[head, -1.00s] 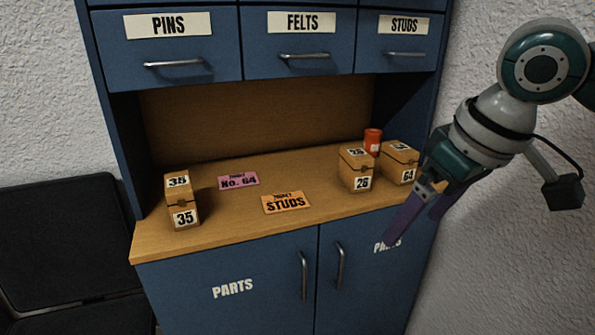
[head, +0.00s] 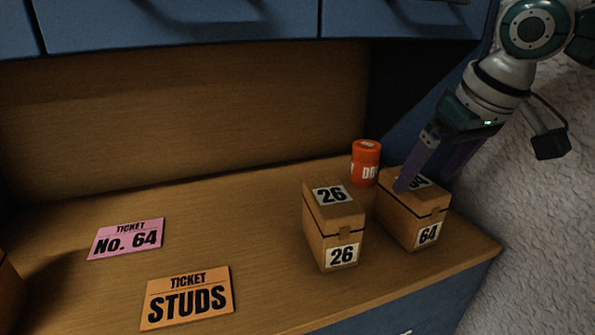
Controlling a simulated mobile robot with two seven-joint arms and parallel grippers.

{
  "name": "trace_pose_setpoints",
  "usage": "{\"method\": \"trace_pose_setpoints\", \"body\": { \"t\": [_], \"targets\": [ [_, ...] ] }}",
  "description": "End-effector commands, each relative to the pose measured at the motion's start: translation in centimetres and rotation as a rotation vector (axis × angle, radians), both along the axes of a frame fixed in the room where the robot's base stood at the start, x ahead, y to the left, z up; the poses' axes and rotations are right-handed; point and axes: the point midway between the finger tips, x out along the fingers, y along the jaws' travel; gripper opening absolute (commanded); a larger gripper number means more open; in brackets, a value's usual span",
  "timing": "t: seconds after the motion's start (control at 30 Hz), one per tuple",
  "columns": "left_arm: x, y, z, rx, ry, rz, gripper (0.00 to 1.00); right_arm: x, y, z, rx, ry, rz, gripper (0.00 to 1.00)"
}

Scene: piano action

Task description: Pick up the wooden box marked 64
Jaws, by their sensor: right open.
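The wooden box marked 64 (head: 403,222) stands on the wooden counter at the right, near its front right corner. Its front label reads 64, and its top label is partly hidden by my gripper. My right gripper (head: 426,184) comes in from the upper right, with its purple fingers apart and nothing between them. In the picture the fingers overlap the top of the box; I cannot tell whether they touch it. My left gripper is not in view.
A wooden box marked 26 (head: 318,225) stands close to the left of box 64. A red canister (head: 366,163) stands behind them. Blue drawers (head: 180,20) hang above.

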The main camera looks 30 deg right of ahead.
Motion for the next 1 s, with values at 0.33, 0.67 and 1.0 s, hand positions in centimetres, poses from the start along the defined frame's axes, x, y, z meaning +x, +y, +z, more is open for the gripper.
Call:
{"method": "trace_pose_setpoints", "body": {
  "t": [0.33,0.67,1.0],
  "targets": [
    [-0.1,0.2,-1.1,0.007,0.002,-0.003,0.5,1.4,0.1,-4.2,0.002,0.001,0.0,1.0],
    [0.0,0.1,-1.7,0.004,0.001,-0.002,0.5,2.5,-0.1,-6.6,-0.002,-0.002,0.001,1.0],
    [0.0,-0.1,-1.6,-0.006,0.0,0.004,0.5,2.4,-0.1,-6.6,-0.002,-0.002,0.001,0.78]
  ]
}}
